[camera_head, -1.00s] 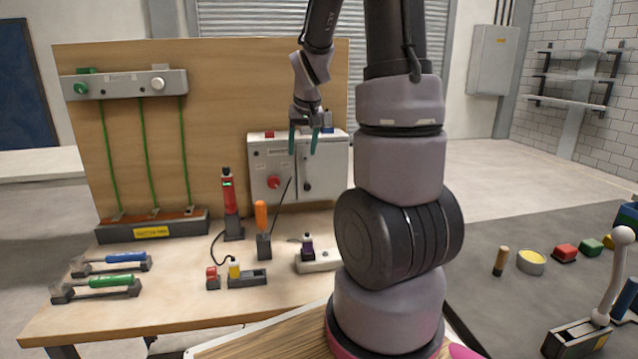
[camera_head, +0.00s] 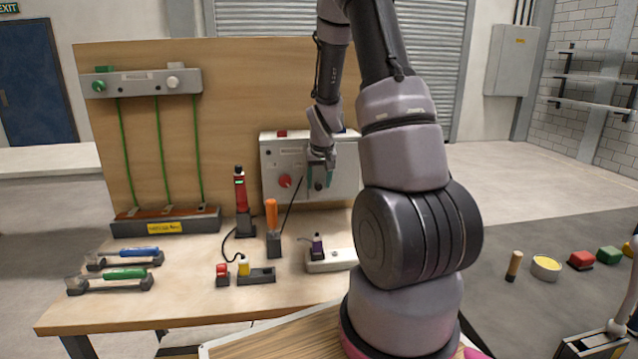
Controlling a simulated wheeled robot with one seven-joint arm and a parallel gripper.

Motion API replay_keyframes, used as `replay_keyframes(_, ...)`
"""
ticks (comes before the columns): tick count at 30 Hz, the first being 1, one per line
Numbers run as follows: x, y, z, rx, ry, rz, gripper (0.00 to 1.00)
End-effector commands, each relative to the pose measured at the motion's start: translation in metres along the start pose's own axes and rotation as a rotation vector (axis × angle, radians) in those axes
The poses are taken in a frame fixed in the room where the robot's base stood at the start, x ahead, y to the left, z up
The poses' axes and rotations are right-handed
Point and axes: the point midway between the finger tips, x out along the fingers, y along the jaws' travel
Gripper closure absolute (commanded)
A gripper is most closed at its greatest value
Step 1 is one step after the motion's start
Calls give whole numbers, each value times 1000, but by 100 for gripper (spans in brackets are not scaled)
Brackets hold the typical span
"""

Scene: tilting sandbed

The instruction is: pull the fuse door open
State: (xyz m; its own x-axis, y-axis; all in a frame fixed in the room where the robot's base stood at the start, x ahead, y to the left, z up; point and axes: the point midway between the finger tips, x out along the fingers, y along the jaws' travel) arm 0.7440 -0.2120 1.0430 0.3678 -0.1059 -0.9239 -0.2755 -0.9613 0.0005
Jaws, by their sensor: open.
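The grey fuse box (camera_head: 272,160) stands at the back of the workbench against the wooden board. It has a red knob (camera_head: 285,181) on its left part. The fuse door (camera_head: 345,183) seems to be the right part of its front, and it looks closed. My gripper (camera_head: 321,176) is in front of this door with its teal fingers pointing toward it. The fingers are apart, around or just before a small dark handle (camera_head: 319,186). I cannot tell whether they touch it. My arm hides the right edge of the box.
A red tool in a stand (camera_head: 240,200), an orange-handled screwdriver (camera_head: 272,216) and a purple-topped item on a white block (camera_head: 318,247) stand in front of the box. A thin dark rod (camera_head: 291,205) leans near its front.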

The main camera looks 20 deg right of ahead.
Motion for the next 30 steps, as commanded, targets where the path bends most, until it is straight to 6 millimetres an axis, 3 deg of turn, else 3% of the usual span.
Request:
replay_keyframes(9, 3, 0, 0, 1, 0, 0, 39)
replay_keyframes(14, 2, 0, 0, 1, 0, 0, 100)
replay_keyframes(30, 2, 0, 0, 1, 0, 0, 100)
